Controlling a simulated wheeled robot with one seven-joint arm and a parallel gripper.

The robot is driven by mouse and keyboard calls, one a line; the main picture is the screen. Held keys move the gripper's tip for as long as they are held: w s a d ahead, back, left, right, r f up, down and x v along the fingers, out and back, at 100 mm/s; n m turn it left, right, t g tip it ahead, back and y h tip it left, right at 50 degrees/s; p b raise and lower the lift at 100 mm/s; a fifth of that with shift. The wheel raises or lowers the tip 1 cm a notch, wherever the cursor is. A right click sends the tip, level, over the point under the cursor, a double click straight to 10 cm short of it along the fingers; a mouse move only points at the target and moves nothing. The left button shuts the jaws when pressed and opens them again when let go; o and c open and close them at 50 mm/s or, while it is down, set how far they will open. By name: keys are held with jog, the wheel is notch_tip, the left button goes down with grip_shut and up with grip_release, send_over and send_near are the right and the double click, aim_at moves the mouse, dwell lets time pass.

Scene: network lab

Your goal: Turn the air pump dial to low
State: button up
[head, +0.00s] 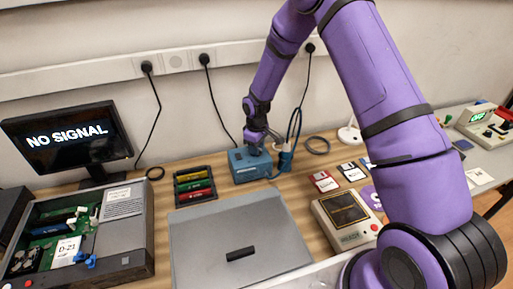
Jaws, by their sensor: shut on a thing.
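The air pump is a small blue box (240,170) at the back middle of the wooden table. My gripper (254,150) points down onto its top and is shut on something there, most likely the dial. The dial itself is hidden by the fingers, and its setting cannot be read from this view. A blue cylindrical fitting (285,160) with a hose stands just right of the box.
A tray of coloured sticks (194,183) lies left of the pump. A grey mat (215,240) with a black bar (240,254) lies in front. Floppy disks (324,181) and a beige device (343,222) stand right. An open computer case (125,245) and monitor (68,134) stand left.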

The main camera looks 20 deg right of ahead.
jog(key=o, duration=0.8)
notch_tip(320, 180, up, 11)
dwell(0.4)
dwell(0.3)
